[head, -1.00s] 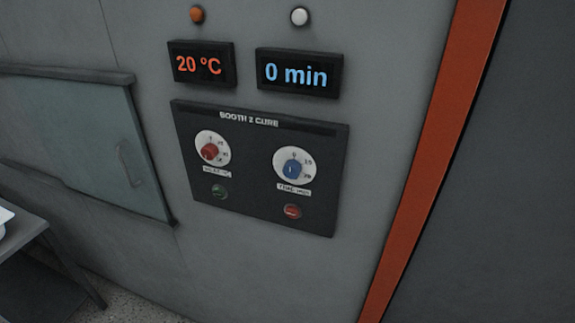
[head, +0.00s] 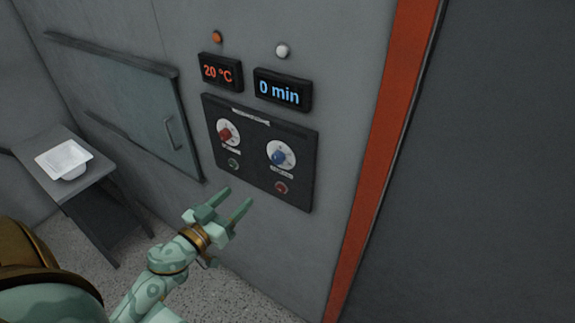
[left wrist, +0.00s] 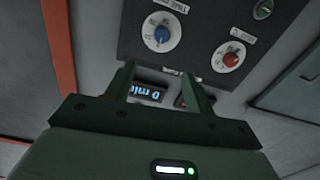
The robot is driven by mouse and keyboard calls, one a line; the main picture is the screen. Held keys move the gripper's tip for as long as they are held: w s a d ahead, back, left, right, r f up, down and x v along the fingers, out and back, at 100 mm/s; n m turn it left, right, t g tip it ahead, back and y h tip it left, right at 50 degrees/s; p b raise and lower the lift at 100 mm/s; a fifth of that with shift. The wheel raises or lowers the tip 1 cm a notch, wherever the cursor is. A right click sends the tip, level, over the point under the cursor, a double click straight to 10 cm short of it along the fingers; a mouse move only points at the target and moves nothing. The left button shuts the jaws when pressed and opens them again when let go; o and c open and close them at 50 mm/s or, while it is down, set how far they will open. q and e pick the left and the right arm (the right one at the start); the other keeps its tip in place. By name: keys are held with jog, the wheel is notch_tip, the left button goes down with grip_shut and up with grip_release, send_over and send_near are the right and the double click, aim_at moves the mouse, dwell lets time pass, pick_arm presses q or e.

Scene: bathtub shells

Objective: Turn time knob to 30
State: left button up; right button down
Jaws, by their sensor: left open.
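The blue time knob (head: 280,156) sits on a white dial at the right of the dark control panel (head: 245,165). The time display (head: 281,91) above reads 0 min. My left gripper (head: 234,202) is open and empty, below and left of the blue knob and apart from the panel. In the left wrist view the picture is upside down; the blue knob (left wrist: 162,34) is beyond the fingers (left wrist: 160,86), to their upper left in the frame. The knob's pointer direction is too small to tell. My right gripper is not in view.
A red knob (head: 226,137) sits left of the blue one, with a green button (head: 234,163) and a red button (head: 280,188) below. The other display (head: 219,72) reads 20 °C. A white tub shell (head: 65,159) lies on a grey table (head: 100,172). An orange post (head: 375,160) stands right.

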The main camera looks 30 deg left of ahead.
pick_arm(q)
jog(key=n, duration=0.1)
send_near(275, 160)
jog(key=w, duration=0.7)
jog(key=shift+w+d, duration=0.2)
jog(key=shift+d, duration=0.1)
jog(key=shift+w+d, duration=0.1)
jog(key=shift+w, duration=0.35)
jog(key=c, duration=1)
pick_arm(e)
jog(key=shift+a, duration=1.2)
